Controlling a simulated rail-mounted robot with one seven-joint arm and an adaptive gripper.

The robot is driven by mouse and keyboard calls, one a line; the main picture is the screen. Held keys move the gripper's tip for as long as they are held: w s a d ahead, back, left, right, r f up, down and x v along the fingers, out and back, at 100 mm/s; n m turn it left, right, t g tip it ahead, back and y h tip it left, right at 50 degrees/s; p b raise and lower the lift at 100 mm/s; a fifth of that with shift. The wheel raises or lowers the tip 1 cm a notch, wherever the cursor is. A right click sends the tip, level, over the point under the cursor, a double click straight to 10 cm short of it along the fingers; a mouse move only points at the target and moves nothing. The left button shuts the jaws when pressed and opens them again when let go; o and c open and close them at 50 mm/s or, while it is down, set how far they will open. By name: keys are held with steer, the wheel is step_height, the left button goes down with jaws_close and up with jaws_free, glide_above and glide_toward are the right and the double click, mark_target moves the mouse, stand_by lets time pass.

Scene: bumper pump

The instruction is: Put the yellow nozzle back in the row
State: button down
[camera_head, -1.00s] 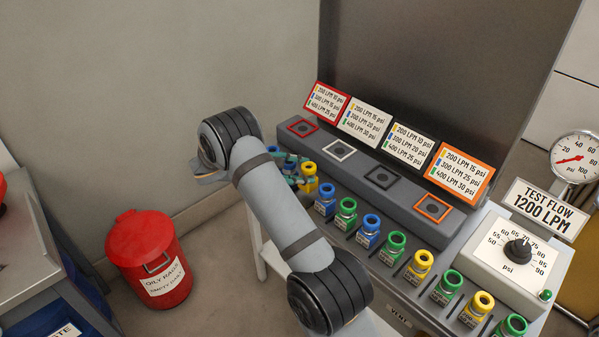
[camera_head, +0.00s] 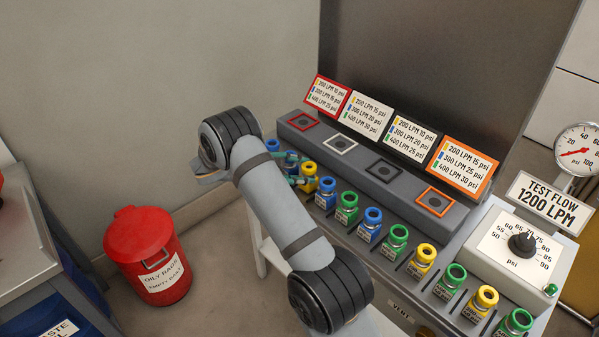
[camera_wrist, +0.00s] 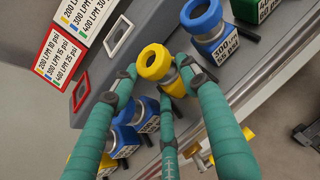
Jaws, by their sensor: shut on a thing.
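The yellow nozzle (camera_wrist: 155,64) is a yellow ring on a metal body, held between the teal fingers of my gripper (camera_wrist: 160,83). In the head view the nozzle (camera_head: 309,171) is at the left part of the row, between blue nozzles, with my gripper (camera_head: 296,180) beside it. Its base is mostly hidden by the fingers, so I cannot tell whether it is seated. A blue nozzle (camera_wrist: 203,19) marked 300 LPM stands to its upper right in the wrist view.
The row continues right with green (camera_head: 346,204), blue and yellow nozzles. Behind it is a grey ledge with framed sockets (camera_head: 435,202) and label cards (camera_head: 460,170). A dial box (camera_head: 525,240) stands at the right, a red bin (camera_head: 148,262) on the floor at left.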

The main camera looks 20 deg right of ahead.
steer(key=shift+f, duration=0.2)
steer(key=c, duration=0.9)
jaws_free()
